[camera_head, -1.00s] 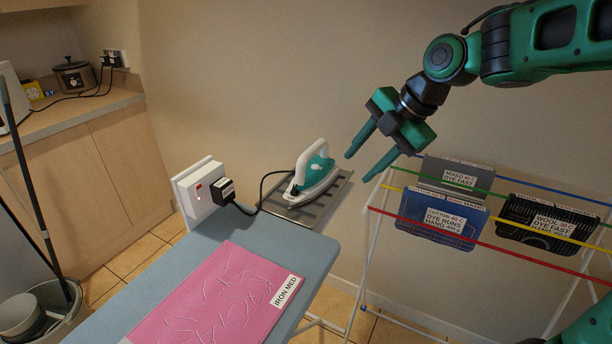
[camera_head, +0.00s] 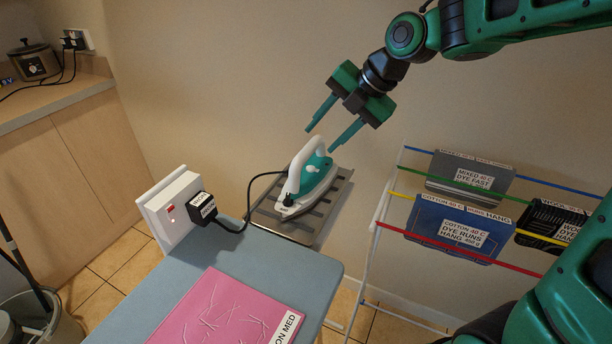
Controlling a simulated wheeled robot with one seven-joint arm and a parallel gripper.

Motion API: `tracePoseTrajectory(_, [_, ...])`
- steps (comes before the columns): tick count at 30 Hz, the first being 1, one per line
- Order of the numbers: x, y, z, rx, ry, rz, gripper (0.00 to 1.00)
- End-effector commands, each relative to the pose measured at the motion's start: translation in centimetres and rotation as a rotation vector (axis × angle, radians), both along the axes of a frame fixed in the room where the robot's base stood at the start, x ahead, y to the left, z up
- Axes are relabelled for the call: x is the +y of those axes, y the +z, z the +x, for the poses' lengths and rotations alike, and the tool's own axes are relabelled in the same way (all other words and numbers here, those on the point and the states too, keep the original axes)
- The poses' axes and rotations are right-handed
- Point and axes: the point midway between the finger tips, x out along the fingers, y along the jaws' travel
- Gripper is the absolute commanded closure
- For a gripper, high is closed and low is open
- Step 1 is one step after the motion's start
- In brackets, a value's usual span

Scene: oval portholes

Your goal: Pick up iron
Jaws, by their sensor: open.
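The iron (camera_head: 306,180), teal and white with a white handle, rests on a slatted metal rest (camera_head: 322,216) at the far end of the ironing board (camera_head: 239,262). A black cord runs from it to a black plug (camera_head: 202,207) in a white wall socket (camera_head: 167,207) with a red switch. My gripper (camera_head: 319,139) is open and empty. Its two teal fingers point down and left, and in the picture their tips are just above the iron's handle. The exact gap between tips and handle is hard to tell.
A pink cloth (camera_head: 226,312) with a label lies on the board. A drying rack with coloured rails (camera_head: 456,179) and hung labelled cloths, including a blue one (camera_head: 454,229), stands at right. A wooden counter (camera_head: 75,165) is at left. The wall is close behind the iron.

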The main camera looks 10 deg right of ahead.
Motion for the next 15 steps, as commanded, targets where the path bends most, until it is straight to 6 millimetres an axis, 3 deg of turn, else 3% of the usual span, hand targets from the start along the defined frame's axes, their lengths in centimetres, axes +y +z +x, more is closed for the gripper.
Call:
tracePoseTrajectory(3, [1.3,-1.3,0.3,0.001,0.009,0.000,0.57])
tracePoseTrajectory(10, [2.3,-2.5,0.7,0.001,0.014,-0.002,0.57])
tracePoseTrajectory(15, [3.4,-4.7,1.1,0.003,0.017,-0.001,0.57])
